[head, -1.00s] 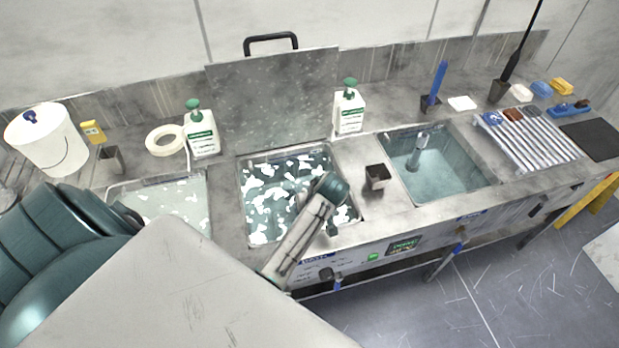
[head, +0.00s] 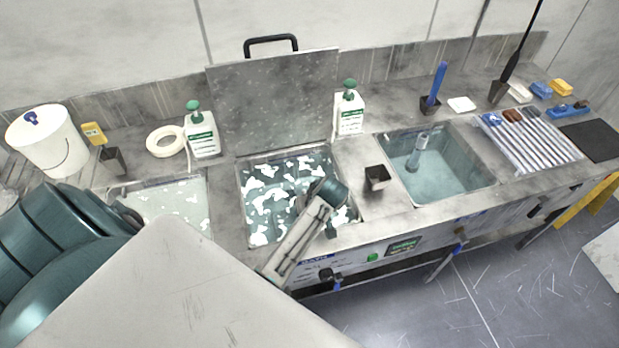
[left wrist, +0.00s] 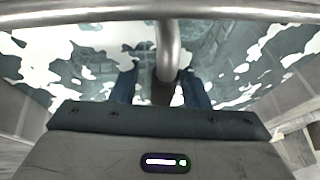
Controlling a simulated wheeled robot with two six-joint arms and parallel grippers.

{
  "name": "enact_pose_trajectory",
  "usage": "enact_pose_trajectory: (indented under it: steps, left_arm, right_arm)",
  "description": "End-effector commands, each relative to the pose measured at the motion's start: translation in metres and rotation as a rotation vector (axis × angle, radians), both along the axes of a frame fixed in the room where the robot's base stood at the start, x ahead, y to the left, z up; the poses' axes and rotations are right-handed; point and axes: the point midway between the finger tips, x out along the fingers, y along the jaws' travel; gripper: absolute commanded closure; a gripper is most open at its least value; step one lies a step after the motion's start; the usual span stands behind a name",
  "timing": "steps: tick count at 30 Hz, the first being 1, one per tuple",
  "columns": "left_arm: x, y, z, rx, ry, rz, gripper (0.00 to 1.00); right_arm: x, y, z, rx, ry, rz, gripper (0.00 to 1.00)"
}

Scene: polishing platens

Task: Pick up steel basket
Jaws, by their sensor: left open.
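The middle sink (head: 351,232) holds teal water with white foam patches. My left arm reaches over it from the lower left, and its wrist is above the water; its fingertips are hidden in the head view. In the left wrist view my left gripper (left wrist: 161,88) is open over the foamy water. A steel bar (left wrist: 168,48) runs between its two blue fingers, and contact cannot be told. A horizontal steel rail (left wrist: 220,12) crosses the top of that view. The bar and rail look like parts of the steel basket, whose body is mostly hidden by foam. My right gripper is not in view.
A foamy basin (head: 165,205) is on the left, a clear-water sink (head: 445,178) on the right. A dark cup (head: 377,178) stands between sinks. Pump bottles (head: 201,135) (head: 349,112), a tape roll (head: 165,142) and a white bucket (head: 48,140) line the back.

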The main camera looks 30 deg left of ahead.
Motion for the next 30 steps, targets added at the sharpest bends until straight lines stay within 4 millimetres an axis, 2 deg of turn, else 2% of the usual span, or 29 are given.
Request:
enact_pose_trajectory:
  steps: [2, 6, 8, 9, 30]
  left_arm:
    - [0.0000, 0.0000, 0.0000, 0.000, 0.000, 0.000, 0.58]
    - [0.0000, 0.0000, 0.0000, 0.000, 0.000, 0.000, 0.86]
    - [0.0000, 0.0000, 0.0000, 0.000, 0.000, 0.000, 0.98]
    - [0.0000, 0.0000, 0.0000, 0.000, 0.000, 0.000, 1.00]
    - [0.0001, -0.0001, 0.0002, 0.000, 0.000, 0.000, 1.00]
  right_arm:
    - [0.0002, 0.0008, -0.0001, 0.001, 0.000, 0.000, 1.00]
    - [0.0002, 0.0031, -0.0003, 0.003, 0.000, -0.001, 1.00]
    - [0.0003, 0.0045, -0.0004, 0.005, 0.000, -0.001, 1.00]
    - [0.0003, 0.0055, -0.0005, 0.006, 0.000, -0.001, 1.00]
    - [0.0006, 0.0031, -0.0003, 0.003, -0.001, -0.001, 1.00]
